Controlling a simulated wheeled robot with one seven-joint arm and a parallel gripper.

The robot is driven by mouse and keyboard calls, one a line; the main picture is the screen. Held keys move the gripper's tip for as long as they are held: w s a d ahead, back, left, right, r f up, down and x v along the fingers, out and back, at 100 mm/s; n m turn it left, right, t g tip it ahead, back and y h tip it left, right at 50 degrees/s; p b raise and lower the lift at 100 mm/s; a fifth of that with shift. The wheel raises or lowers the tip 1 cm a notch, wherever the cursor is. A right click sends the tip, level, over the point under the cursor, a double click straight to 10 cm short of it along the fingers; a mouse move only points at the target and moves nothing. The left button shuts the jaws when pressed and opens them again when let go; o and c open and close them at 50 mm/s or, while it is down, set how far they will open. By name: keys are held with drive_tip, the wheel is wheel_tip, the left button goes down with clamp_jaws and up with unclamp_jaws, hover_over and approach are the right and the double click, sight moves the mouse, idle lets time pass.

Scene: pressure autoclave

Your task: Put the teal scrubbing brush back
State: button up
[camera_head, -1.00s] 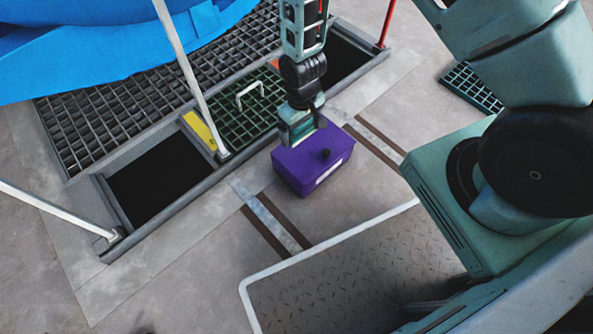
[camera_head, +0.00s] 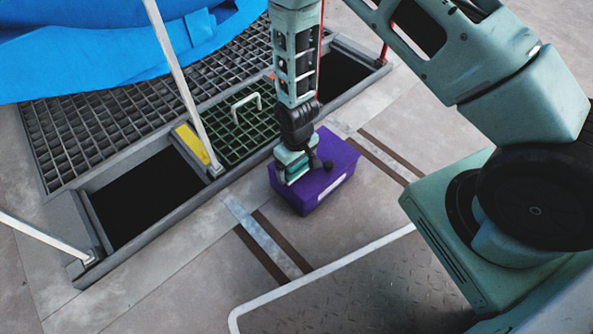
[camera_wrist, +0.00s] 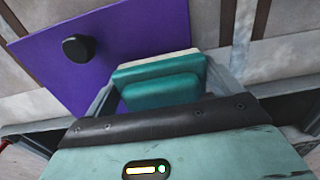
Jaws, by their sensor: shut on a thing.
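The teal scrubbing brush (camera_wrist: 160,92) shows in the wrist view as a teal block with a cream edge, between the grey fingers of my gripper (camera_wrist: 172,80). My gripper is shut on it. In the head view my gripper (camera_head: 291,178) points down at the left part of a purple box (camera_head: 335,180). I cannot tell there whether it touches the box, and the brush is hard to make out against the teal gripper.
The purple box has a black knob, also seen in the wrist view (camera_wrist: 76,48). Behind it are a green grate (camera_head: 243,128) with a white handle, a dark open pit (camera_head: 140,197) and a second opening (camera_head: 340,75). White posts (camera_head: 180,85) rise near the pit. A blue cover (camera_head: 120,55) hangs at upper left.

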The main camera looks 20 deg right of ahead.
drive_tip(key=shift+f, duration=0.45)
drive_tip(key=shift+f, duration=0.15)
drive_tip(key=o, duration=0.6)
wheel_tip(320, 180, up, 12)
drive_tip(key=p, duration=0.7)
drive_tip(key=shift+f, duration=0.25)
drive_tip(key=shift+a+r+p, duration=0.15)
drive_tip(key=shift+r+p, duration=0.25)
drive_tip(key=shift+r, duration=0.25)
drive_tip(key=s+a+r+n, duration=0.1)
drive_tip(key=s+a+r, duration=0.25)
drive_tip(key=r, duration=0.45)
drive_tip(key=s+a+r+n+y, duration=0.15)
drive_tip(key=s+r, duration=0.25)
drive_tip(key=r, duration=0.4)
drive_tip(key=s+a+r, duration=0.3)
drive_tip(key=s+r, duration=0.1)
drive_tip(key=r, duration=0.4)
drive_tip(key=shift+n+h, duration=0.45)
drive_tip(key=shift+n, duration=0.3)
drive_tip(key=s+r, duration=0.2)
drive_tip(key=s+d+r, duration=0.1)
drive_tip(key=s+r, duration=0.1)
drive_tip(key=s, duration=0.1)
drive_tip(key=s+d+r, duration=0.1)
drive_tip(key=s+r, duration=0.1)
drive_tip(key=s, duration=0.1)
drive_tip(key=shift+s, duration=0.2)
